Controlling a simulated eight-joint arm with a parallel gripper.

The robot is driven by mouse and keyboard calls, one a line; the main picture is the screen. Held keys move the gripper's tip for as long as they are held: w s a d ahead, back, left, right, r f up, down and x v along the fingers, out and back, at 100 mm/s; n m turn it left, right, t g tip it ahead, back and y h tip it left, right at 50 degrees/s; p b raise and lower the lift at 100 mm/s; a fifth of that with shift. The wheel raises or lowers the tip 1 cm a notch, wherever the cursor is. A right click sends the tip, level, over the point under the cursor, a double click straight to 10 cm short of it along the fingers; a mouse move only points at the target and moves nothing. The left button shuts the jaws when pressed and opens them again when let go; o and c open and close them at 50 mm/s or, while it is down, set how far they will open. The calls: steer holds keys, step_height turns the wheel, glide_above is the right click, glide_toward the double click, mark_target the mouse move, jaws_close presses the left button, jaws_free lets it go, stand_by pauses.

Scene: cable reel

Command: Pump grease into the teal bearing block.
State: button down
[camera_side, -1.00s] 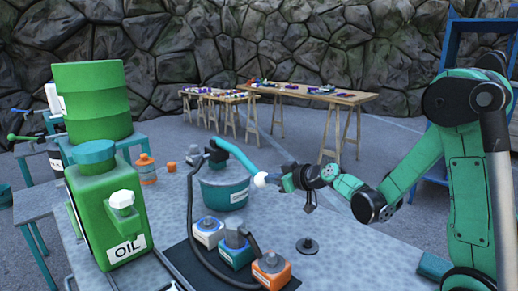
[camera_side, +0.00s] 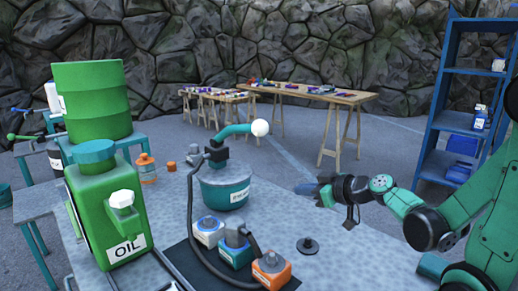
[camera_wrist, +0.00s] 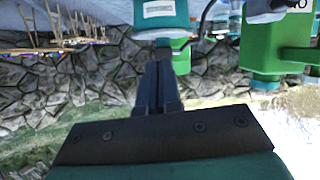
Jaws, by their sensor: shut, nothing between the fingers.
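The bucket also shows in the wrist view (camera_wrist: 162,22). My gripper (camera_side: 308,188) is shut and empty, right of and below the knob, apart from it.
A green oil can (camera_side: 105,210) stands at the left of the table, with an orange bottle (camera_side: 147,170) behind it. A small dark disc (camera_side: 307,246) lies on the table's right part. A blue shelf (camera_side: 455,100) and trestle tables (camera_side: 318,93) are farther back.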

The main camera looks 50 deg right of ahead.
steer(key=shift+s+f, duration=0.2)
steer(key=shift+s, duration=0.4)
steer(key=shift+s+f, duration=0.2)
steer(key=shift+s, duration=0.4)
steer(key=shift+a, duration=0.15)
steer(key=s+a+r+g, duration=0.1)
steer(key=s+a+g, duration=0.1)
steer(key=a+g, duration=0.4)
steer(key=shift+s+a+r+m, duration=0.15)
steer(key=shift+a+r+m, duration=0.2)
steer(key=shift+a, duration=2.3)
